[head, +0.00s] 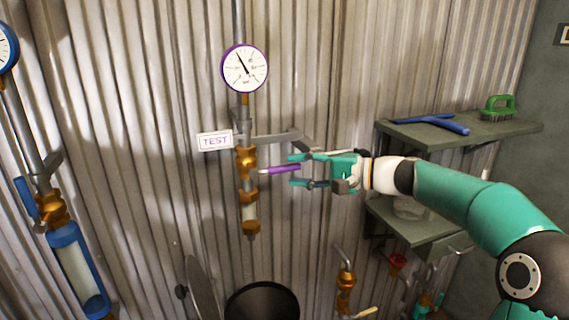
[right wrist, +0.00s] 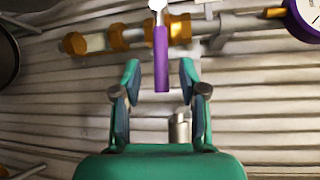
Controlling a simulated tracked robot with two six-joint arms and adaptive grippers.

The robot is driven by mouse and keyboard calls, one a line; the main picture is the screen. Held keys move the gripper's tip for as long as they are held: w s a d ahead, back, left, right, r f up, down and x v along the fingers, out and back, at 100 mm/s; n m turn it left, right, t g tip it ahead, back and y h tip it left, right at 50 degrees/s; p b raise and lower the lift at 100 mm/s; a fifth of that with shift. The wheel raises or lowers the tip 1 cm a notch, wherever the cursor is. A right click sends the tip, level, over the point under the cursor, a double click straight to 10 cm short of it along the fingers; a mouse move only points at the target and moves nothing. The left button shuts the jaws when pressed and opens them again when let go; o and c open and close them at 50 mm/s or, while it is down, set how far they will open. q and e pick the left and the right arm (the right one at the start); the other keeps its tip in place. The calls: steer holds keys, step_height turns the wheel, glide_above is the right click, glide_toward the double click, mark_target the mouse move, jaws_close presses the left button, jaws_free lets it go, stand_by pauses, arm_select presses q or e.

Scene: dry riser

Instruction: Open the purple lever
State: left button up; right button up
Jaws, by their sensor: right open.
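The purple lever (head: 284,169) sticks out to the right from the brass valve (head: 247,160) on the vertical pipe, roughly level. My right gripper (head: 291,170) is open, with one finger above the lever and one below it. In the right wrist view the lever (right wrist: 161,58) reaches in between the open fingertips (right wrist: 160,75), with a gap on both sides. No contact shows. A purple-rimmed gauge (head: 245,68) sits above the valve on the same pipe. My left gripper is not in view.
A TEST sign (head: 215,141) hangs left of the valve. A grey bracket (head: 276,136) runs just above my right gripper. A green shelf (head: 440,134) with a blue tool (head: 440,122) and a brush (head: 497,109) stands behind my arm. A dark bin (head: 262,302) is below.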

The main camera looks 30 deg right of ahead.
mark_target(290, 170)
steer(key=shift+p+x, duration=0.35)
steer(key=shift+x, duration=1.5)
jaws_close()
